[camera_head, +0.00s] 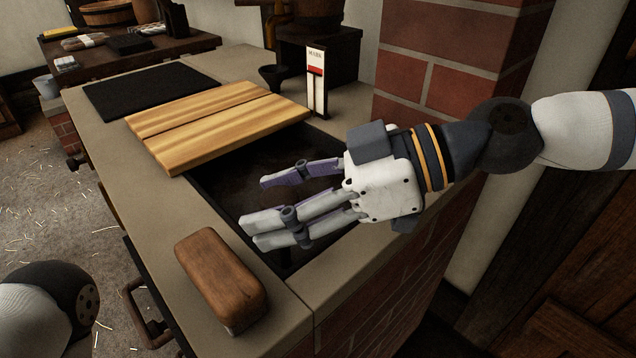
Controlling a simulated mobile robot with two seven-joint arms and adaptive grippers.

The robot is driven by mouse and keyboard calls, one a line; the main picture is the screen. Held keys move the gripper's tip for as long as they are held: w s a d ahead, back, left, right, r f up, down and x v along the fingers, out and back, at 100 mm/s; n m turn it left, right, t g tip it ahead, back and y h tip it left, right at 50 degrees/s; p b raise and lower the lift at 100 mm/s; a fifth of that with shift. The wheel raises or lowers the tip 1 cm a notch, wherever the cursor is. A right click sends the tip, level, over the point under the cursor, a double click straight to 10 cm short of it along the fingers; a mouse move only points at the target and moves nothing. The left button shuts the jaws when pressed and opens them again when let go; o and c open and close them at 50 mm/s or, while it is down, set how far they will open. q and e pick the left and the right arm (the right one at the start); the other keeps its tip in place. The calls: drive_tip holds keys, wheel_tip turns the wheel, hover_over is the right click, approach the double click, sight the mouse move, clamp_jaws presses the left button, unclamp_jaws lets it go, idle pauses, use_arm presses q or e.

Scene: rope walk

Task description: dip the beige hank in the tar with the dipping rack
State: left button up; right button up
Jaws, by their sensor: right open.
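My right gripper (262,207) is open and empty, with its fingers spread over the open part of the dark tar vat (228,172). The tar surface is dim, and the gripper hides part of the opening. A pale bundle that looks like the beige hank (84,42) lies on the dark table at the far left, well away from my right gripper. I cannot make out the dipping rack. A rounded piece of my left arm shows at the lower left; its gripper is outside the picture.
A striped wooden lid (215,124) lies across the vat's far part. A brown wooden block (221,279) sits on the near stone rim. A black mat (150,90), a red-and-white gauge (316,82) and a dark funnel (276,76) stand farther back. A brick pillar (440,60) rises at right.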

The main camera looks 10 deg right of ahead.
drive_tip(key=v, duration=1.2)
drive_tip(key=shift+f, duration=0.1)
idle(5.0)
